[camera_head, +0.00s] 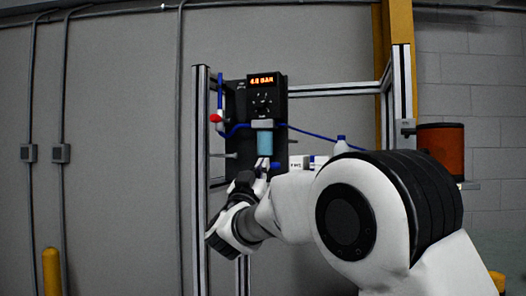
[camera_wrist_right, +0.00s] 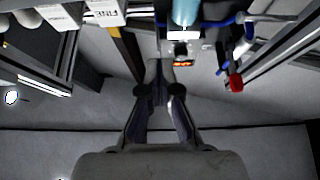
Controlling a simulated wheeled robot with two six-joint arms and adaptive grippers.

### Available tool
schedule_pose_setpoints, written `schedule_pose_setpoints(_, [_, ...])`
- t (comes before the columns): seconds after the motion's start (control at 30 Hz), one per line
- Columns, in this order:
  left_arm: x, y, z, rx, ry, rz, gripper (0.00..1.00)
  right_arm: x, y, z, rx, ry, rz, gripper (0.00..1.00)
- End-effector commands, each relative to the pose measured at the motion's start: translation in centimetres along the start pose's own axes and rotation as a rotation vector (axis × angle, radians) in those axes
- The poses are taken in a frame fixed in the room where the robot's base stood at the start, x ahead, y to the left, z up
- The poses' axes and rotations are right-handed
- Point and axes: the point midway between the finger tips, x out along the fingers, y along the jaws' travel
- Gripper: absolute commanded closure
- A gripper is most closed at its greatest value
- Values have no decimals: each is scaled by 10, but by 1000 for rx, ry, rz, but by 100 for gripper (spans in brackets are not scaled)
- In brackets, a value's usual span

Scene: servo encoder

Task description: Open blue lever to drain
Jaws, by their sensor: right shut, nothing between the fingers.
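A black regulator unit (camera_head: 264,100) with a lit orange display hangs on the metal frame. A light-blue cylinder (camera_head: 265,143) sits below it and also shows at the top of the right wrist view (camera_wrist_right: 185,12). A small blue part (camera_head: 275,166) shows below the cylinder, beside my right gripper; I cannot tell whether it is the blue lever. My right gripper (camera_head: 262,164) is shut and empty, its tips just under the cylinder. Its fingers are also in the right wrist view (camera_wrist_right: 166,72). The wrist and fingers hide part of the area below. My left gripper is out of view.
A red knob (camera_head: 215,118) with blue tubing is left of the unit and shows in the wrist view (camera_wrist_right: 236,82). Upright metal posts (camera_head: 201,180) flank the unit. A white bottle (camera_head: 341,146) and labelled boxes (camera_head: 298,162) stand to the right.

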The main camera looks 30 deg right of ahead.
Motion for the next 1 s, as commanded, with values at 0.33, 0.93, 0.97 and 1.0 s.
schedule_pose_setpoints(0.33, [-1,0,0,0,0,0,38,1,1,-3,3,3,1,100])
schedule_pose_setpoints(0.93, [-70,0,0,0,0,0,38,108,2,-8,2,1,3,100])
schedule_pose_setpoints(0.97, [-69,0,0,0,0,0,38,102,0,3,-3,-2,-2,100])
schedule_pose_setpoints(1.0, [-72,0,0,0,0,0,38,98,0,11,-3,-2,-1,100])
